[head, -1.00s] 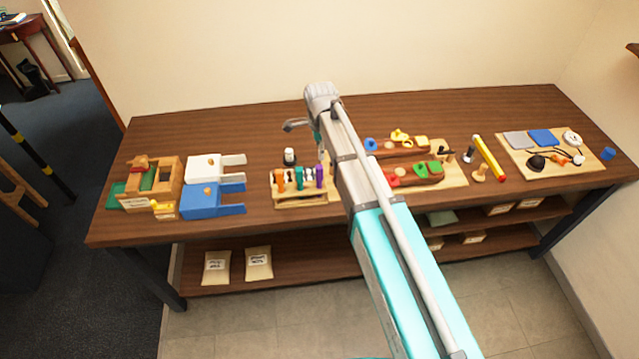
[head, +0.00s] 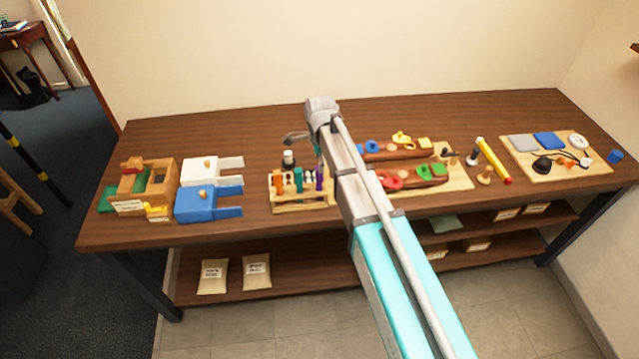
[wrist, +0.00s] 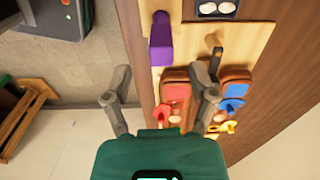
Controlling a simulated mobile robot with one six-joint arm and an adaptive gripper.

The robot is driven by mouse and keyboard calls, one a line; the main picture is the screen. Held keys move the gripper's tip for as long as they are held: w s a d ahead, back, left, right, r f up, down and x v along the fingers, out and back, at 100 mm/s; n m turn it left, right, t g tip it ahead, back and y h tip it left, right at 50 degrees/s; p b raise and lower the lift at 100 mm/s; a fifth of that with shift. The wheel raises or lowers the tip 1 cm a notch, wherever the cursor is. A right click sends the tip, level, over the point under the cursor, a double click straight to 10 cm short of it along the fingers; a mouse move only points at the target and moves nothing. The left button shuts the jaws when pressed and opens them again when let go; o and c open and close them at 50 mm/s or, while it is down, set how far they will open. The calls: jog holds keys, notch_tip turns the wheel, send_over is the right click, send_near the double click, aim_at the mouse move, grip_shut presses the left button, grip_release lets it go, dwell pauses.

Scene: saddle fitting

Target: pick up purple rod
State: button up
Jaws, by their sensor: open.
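The purple rod (head: 320,177) stands upright at the right end of a small wooden rack (head: 290,207), beside teal and orange rods. In the wrist view the purple rod (wrist: 161,42) shows from above, near the top centre. My gripper (wrist: 167,72) is open and empty, its fingers spread to left and right, with the rod ahead of the gap between them. In the head view my gripper is above and close to the rod, partly hidden by my arm. I cannot tell whether a finger touches the rod.
A board (head: 455,182) with red, green, blue and yellow pieces lies right of the rack, partly behind my arm. Blue (head: 205,204) and white (head: 200,172) forked blocks lie to the left. The table's back is clear.

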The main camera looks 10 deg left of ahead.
aim_at(319, 184)
jog(key=shift+f, duration=0.15)
jog(key=shift+w+a+f+b, duration=0.1)
jog(key=shift+f+b, duration=2.4)
jog(key=shift+b, duration=0.1)
grip_shut()
